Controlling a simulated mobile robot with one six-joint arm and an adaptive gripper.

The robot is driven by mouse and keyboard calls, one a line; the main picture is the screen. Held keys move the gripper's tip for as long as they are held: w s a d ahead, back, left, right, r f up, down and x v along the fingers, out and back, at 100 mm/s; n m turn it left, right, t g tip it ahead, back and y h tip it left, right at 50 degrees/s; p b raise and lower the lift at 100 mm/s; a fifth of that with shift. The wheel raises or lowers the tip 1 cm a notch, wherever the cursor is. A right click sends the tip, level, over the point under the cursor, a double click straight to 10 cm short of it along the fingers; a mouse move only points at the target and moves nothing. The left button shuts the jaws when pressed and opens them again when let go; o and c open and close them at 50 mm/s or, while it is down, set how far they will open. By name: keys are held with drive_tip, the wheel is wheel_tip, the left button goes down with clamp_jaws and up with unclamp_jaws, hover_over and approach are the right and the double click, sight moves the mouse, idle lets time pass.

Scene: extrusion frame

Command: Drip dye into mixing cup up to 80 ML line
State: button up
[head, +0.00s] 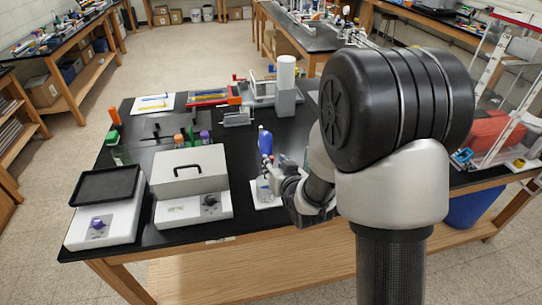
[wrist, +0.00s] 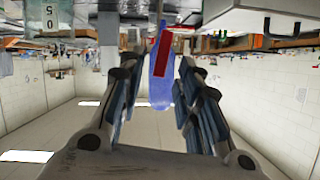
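The blue dye bottle (head: 265,142) is in the air above a clear cup (head: 264,189), which I take as the mixing cup, in the head view. The wrist view is upside down and shows the bottle (wrist: 161,90) with a red strip, its narrow tip pointing down in the room. My gripper also shows in the head view (head: 277,165), partly behind my arm. The cup's 80 ML line and liquid level are too small to read.
The cup stands on a white pad (head: 268,205) near the black table's front edge. A grey box with a handle (head: 189,168) and a device with a dark tray (head: 104,190) stand left. Colored-cap containers stand behind the box. A white cylinder (head: 286,74) stands at the back.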

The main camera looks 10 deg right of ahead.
drive_tip(key=shift+x, duration=1.4)
drive_tip(key=shift+c, duration=0.2)
clamp_jaws()
